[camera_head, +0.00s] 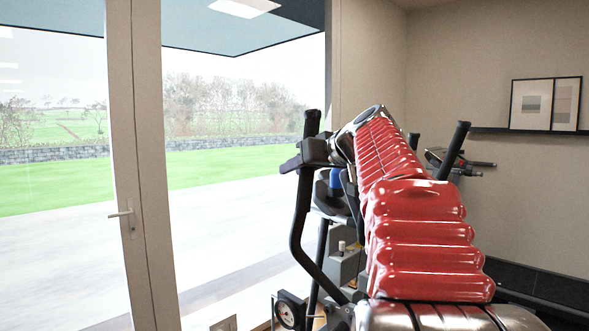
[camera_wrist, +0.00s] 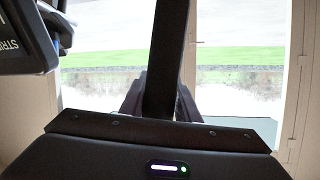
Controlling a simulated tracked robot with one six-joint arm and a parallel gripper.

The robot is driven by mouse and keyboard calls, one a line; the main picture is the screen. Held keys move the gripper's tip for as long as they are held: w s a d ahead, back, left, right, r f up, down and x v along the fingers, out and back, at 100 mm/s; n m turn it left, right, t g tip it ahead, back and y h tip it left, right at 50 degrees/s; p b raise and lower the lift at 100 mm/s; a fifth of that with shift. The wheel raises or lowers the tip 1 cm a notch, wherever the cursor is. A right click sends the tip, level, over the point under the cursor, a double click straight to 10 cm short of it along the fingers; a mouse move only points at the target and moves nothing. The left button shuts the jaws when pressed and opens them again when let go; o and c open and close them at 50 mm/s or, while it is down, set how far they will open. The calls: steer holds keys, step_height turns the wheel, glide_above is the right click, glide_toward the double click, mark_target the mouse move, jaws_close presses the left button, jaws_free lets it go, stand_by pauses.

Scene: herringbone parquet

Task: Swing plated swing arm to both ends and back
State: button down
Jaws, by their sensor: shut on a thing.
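The swing arm (camera_head: 302,212) is a black bent bar with a dark grip on top. It stands roughly upright on an exercise machine, left of my red arm in the head view. My gripper (camera_head: 318,152) is at the bar's upper part, just below the top grip. In the wrist view the black bar (camera_wrist: 168,45) runs down between the two dark fingers of my gripper (camera_wrist: 160,100), which is shut on it. The fingers partly hide the held section. My arm hides much of the machine behind it.
A dark console with lettering (camera_wrist: 28,35) is close by in the wrist view. A second black handle (camera_head: 455,148) rises right of my arm. A glass door (camera_head: 140,200) is on the left, and a shelf with framed pictures (camera_head: 545,104) hangs on the right wall.

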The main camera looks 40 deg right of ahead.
steer(key=shift+w+a+f, duration=0.1)
steer(key=shift+w+a, duration=0.05)
steer(key=shift+w, duration=0.05)
steer(key=c, duration=1.8)
jaws_free()
steer(key=shift+o, duration=0.9)
steer(key=shift+w, duration=0.2)
steer(key=shift+o, duration=1.3)
steer(key=shift+s, duration=0.1)
steer(key=shift+s, duration=0.1)
steer(key=v, duration=1.3)
steer(key=shift+s, duration=0.35)
